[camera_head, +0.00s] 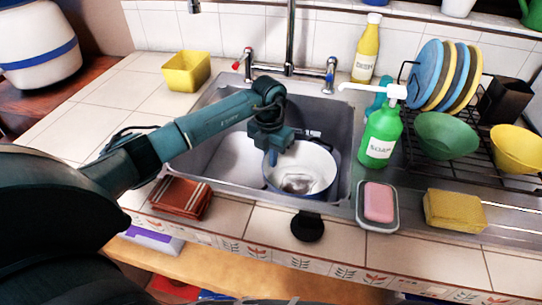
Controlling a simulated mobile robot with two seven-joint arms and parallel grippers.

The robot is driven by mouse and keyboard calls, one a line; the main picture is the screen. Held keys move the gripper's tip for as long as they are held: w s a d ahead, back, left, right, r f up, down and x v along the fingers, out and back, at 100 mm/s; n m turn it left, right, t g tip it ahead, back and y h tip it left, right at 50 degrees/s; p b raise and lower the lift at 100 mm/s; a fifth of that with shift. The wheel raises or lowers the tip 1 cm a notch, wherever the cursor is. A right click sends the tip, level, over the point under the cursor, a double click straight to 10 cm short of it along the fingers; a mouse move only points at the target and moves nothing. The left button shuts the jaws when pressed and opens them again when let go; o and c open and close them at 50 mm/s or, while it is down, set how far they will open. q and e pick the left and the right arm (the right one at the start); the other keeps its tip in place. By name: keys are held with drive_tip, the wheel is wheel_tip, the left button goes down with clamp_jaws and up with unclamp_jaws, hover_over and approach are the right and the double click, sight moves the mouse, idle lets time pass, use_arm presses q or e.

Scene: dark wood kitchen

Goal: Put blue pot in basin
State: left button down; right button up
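The blue pot (318,187) has a white inside and a blue rim. It sits inside the sink basin (222,155), toward its right part, opening upward. My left gripper (272,155) points down at the pot's left rear rim, with a fingertip over the pot's inside. Its fingers overlap the rim in this view, and I cannot tell whether they are closed on it. My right gripper is not in view.
A tap (290,50) stands behind the basin. A green soap bottle (381,135), a pink soap (378,203) in a dish and a yellow sponge (455,210) are to the right. A folded brown cloth (182,197) and yellow container (186,72) are left.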

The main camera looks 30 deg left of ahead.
use_arm(q)
drive_tip(key=shift+f, duration=0.1)
drive_tip(key=c, duration=1.7)
unclamp_jaws()
drive_tip(key=shift+r, duration=0.3)
drive_tip(key=r, duration=1.1)
drive_tip(key=shift+a+r, duration=0.25)
drive_tip(key=shift+r, duration=0.15)
